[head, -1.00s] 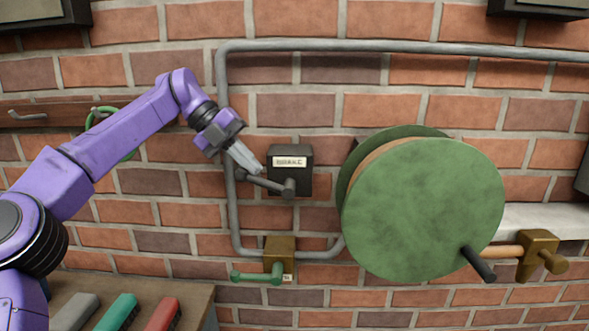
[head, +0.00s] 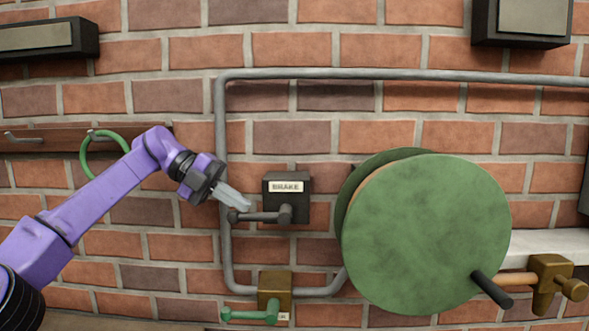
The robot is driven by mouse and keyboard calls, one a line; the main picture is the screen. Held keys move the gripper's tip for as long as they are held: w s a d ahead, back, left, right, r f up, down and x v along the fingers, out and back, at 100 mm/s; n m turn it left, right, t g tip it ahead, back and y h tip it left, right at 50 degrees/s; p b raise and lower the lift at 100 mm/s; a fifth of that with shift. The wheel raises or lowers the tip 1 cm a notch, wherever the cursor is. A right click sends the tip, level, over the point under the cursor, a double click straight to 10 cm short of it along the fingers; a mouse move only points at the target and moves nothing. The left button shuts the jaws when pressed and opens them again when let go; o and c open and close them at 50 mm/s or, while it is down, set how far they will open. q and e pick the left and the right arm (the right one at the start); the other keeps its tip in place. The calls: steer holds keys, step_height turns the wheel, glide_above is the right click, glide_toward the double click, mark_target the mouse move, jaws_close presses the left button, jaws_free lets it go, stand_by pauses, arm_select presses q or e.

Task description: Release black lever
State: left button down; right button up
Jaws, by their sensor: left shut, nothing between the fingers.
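The black lever (head: 262,217) sticks out to the left from a dark box labelled BRAKE (head: 288,198) on the brick wall. It lies roughly level, with its knob at the left end. My left gripper (head: 246,206) is shut and empty. Its fingertips are just above the lever's left end; I cannot tell whether they touch it. My right gripper is not in view.
A large green reel (head: 428,235) with a black crank handle (head: 491,289) stands to the right. A brass valve with a green lever (head: 250,314) sits below the box. A grey pipe (head: 400,74) runs along the wall. Hooks and a green ring hang at left.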

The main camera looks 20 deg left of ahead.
arm_select(q)
steer(key=shift+f, duration=0.2)
steer(key=p+v, duration=0.3)
steer(key=v, duration=0.4)
steer(key=shift+a+r, duration=0.2)
steer(key=shift+r, duration=0.15)
steer(key=shift+a, duration=0.1)
